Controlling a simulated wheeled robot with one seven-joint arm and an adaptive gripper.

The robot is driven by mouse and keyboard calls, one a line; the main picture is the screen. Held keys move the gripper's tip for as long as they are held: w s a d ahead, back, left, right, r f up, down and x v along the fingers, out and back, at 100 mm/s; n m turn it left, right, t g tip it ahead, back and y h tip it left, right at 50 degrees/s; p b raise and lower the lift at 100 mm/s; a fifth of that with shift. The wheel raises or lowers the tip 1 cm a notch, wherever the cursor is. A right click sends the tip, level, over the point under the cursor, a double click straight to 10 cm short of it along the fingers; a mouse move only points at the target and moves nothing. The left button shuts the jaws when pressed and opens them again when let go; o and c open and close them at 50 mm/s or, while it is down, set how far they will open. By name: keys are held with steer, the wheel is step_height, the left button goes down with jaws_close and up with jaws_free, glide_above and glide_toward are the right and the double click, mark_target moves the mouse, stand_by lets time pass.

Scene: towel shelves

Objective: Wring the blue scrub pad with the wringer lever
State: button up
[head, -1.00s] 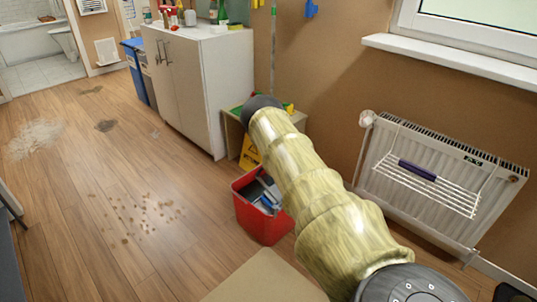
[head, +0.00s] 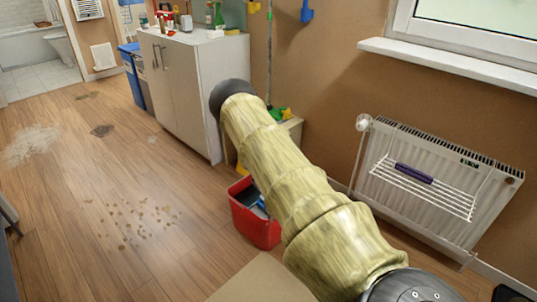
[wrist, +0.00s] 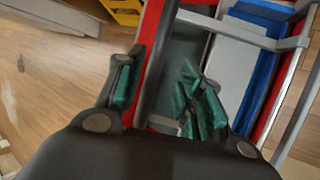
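The red bucket (head: 254,229) stands on the floor and is partly covered by my arm in the head view. A blue strip (wrist: 263,62), which looks like the scrub pad, lies beside a pale grey plate inside it in the wrist view. A light grey bar (wrist: 242,32) crosses above. A dark bar (wrist: 165,50), possibly the wringer lever, runs between the fingers of my gripper (wrist: 160,68). The fingers have green pads and stand apart; I cannot tell whether they touch the bar. The gripper is hidden behind my arm in the head view.
A grey-white cabinet (head: 182,90) with bottles on top stands behind the bucket. A radiator (head: 430,190) with a drying rack (head: 425,192) is on the right wall. The wooden floor to the left is open, with stains and crumbs (head: 140,220).

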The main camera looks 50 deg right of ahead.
steer(key=shift+v, duration=2.5)
steer(key=shift+c, duration=0.2)
